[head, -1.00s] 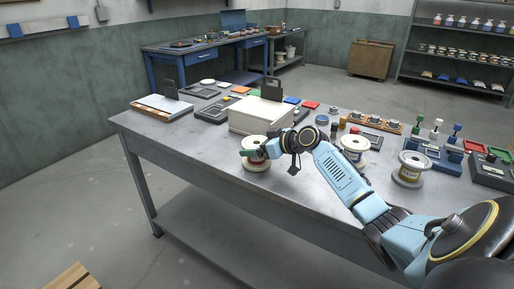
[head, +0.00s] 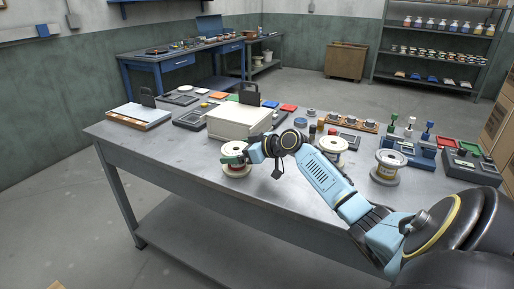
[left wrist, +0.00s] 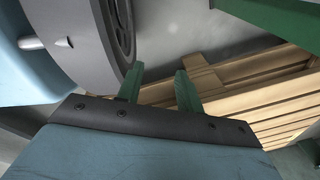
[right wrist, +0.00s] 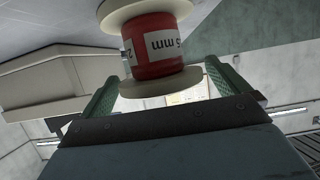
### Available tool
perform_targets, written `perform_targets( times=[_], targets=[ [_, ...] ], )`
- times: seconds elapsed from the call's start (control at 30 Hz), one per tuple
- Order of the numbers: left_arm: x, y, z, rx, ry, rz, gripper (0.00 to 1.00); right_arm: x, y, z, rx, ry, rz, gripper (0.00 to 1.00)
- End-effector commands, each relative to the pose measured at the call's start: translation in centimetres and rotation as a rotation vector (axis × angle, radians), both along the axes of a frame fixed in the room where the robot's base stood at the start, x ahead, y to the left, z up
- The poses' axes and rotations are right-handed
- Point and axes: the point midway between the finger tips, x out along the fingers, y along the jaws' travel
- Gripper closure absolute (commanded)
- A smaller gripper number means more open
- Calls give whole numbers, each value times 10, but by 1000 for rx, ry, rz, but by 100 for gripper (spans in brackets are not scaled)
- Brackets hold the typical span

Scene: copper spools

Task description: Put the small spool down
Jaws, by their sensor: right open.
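The small spool (head: 237,173) with cream flanges stands near the front edge of the grey table, and looks to be resting on it. In the right wrist view the jaws (right wrist: 158,92) are open, with the spool between the fingertips. My left gripper (left wrist: 159,80) is open and empty, away from the table, and shows only in the left wrist view.
Two other spools (head: 331,150) (head: 388,167) stand to the right on the table (head: 185,165). A beige box (head: 238,122) stands just behind the small spool. The table left of the spool is clear. A wooden pallet (left wrist: 235,90) shows beyond my left gripper.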

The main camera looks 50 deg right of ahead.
Motion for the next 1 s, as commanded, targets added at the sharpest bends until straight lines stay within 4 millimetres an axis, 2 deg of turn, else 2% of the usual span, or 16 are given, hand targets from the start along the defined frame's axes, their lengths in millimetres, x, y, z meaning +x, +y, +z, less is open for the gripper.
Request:
perform_targets(
  times=[0.2,0.5,0.7,1.0],
  targets=[
    [-15,1,3,2,22,-3,64,-39,-11,16,-3,3,0,0],
    [-7,-8,7,-10,8,-3,64,-83,-24,35,-2,3,0,0],
    [-5,-11,8,-15,7,-1,64,-96,-27,41,0,1,0,0],
    [-5,-12,8,-16,7,1,64,-97,-28,42,-1,1,0,0]
  ],
)
